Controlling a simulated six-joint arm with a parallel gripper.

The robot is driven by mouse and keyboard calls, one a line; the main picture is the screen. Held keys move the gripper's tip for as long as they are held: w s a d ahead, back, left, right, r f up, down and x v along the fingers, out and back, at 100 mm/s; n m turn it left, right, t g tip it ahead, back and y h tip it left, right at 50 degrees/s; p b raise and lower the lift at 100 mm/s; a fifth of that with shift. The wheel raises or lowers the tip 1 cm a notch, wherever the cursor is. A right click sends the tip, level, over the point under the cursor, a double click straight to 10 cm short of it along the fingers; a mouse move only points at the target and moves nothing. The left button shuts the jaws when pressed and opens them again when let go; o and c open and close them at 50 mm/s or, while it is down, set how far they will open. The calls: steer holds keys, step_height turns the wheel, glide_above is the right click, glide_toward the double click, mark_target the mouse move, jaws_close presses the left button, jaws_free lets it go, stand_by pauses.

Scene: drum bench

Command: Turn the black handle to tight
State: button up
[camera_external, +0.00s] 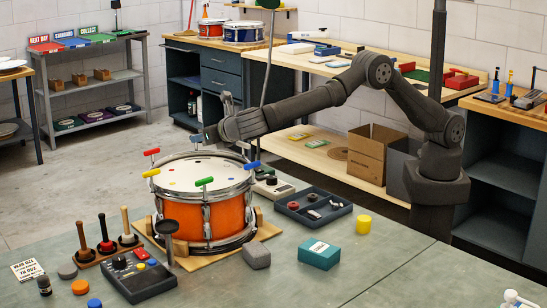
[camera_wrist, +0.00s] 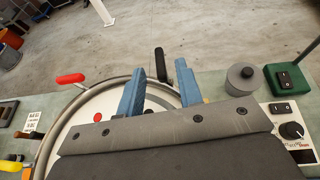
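The black handle (camera_wrist: 160,65) stands at the far rim of the drum in the wrist view. The orange drum (camera_external: 203,216) sits on a wooden stand on the bench; its white head also shows in the wrist view. My gripper (camera_external: 208,135) is over the back rim of the drum in the outside view. In the wrist view my gripper's two blue fingers (camera_wrist: 158,92) are apart, with the black handle between them and gaps showing beside it. I cannot tell contact. No mark for tight is readable, and the outside view hardly shows the handle.
Other handles stand around the rim: red (camera_external: 151,152), yellow (camera_external: 151,173), green (camera_external: 204,181) and blue (camera_external: 251,165). A grey weight (camera_wrist: 241,79) and a control box with a knob (camera_wrist: 292,130) are right of the drum. A dark tray (camera_external: 313,207) lies farther right.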

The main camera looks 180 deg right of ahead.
steer(key=v, duration=1.3)
steer(key=shift+r, duration=0.15)
steer(key=x, duration=1.7)
steer(key=shift+s+f, duration=0.1)
steer(key=shift+f, duration=0.1)
steer(key=shift+s+d, duration=0.1)
steer(key=shift+r+n+t+h, duration=0.1)
steer(key=shift+n+t+h, duration=0.2)
steer(key=shift+n+t, duration=0.1)
steer(key=n+t+h, duration=0.1)
steer(key=n+t, duration=0.3)
steer(key=shift+t+h, duration=0.3)
steer(key=shift+h, duration=0.1)
steer(key=shift+n+t, duration=1.2)
